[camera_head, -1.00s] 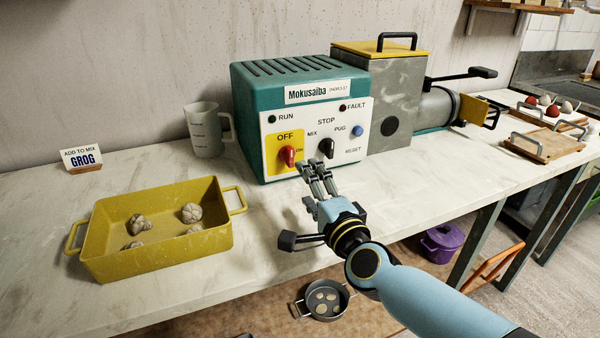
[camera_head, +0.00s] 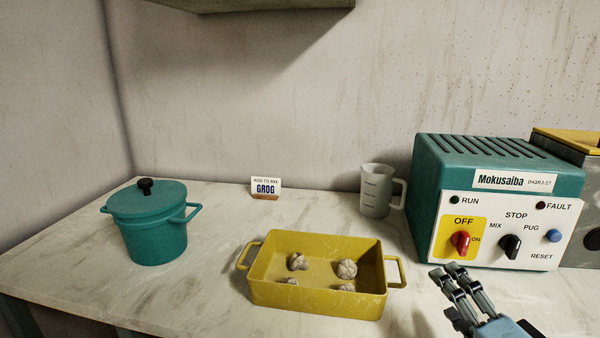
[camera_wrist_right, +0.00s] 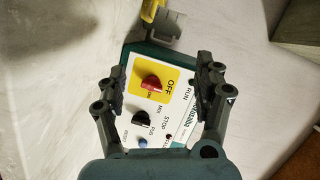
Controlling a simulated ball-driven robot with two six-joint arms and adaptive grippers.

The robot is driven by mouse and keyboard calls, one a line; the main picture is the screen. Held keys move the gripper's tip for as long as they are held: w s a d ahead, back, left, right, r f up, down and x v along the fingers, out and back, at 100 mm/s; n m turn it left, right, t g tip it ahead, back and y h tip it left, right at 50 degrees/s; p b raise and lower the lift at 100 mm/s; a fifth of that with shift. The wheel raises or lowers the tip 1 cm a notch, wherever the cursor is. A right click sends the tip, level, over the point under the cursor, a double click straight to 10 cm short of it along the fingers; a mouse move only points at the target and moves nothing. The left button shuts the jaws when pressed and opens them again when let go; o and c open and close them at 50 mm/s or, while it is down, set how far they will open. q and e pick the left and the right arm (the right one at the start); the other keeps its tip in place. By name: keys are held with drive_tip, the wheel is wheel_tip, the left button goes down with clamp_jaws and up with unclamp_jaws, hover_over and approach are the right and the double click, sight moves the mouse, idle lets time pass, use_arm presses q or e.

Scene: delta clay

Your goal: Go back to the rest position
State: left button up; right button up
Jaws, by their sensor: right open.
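My right gripper (camera_head: 457,290) is at the lower right of the head view, in front of the teal Mokusaiba machine (camera_head: 500,158). It is open and empty, apart from the panel. In the right wrist view its two fingers (camera_wrist_right: 160,95) stand apart, with the machine's panel showing between them. The panel has a red switch knob (camera_head: 460,242) on a yellow OFF plate, a black knob (camera_head: 510,245) and a blue reset button (camera_head: 553,236). My left gripper is not in view.
A yellow tray (camera_head: 318,297) with several grey clay lumps stands on the marble-look counter (camera_head: 215,290). A teal lidded pot (camera_head: 155,238) is at left. A GROG sign (camera_head: 266,187) and a clear measuring jug (camera_head: 376,190) stand behind. A shelf (camera_head: 250,4) hangs above.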

drive_tip(key=s+a+n+g+y, duration=0.1)
drive_tip(key=n, duration=0.1)
drive_tip(key=s+a+n+g+y, duration=0.1)
drive_tip(key=a+n, duration=0.1)
drive_tip(key=shift+s+a+f, duration=0.2)
drive_tip(key=shift+s+a, duration=0.1)
drive_tip(key=shift+s, duration=0.05)
drive_tip(key=s+d+f+n+g+h, duration=0.15)
drive_tip(key=s+n+g, duration=0.35)
drive_tip(key=s, duration=0.5)
drive_tip(key=s+d+n+g+h, duration=0.3)
drive_tip(key=s+n+g, duration=0.3)
drive_tip(key=s, duration=0.4)
drive_tip(key=s+d+f+g, duration=0.1)
drive_tip(key=s+d+f, duration=0.1)
drive_tip(key=f, duration=1.2)
drive_tip(key=s+d+f, duration=0.1)
drive_tip(key=s+f, duration=0.1)
drive_tip(key=f, duration=1.2)
drive_tip(key=s+f+m+g+b, duration=0.1)
drive_tip(key=s+f, duration=1.4)
drive_tip(key=s, duration=0.1)
drive_tip(key=shift+s+d, duration=0.4)
drive_tip(key=shift+d, duration=0.05)
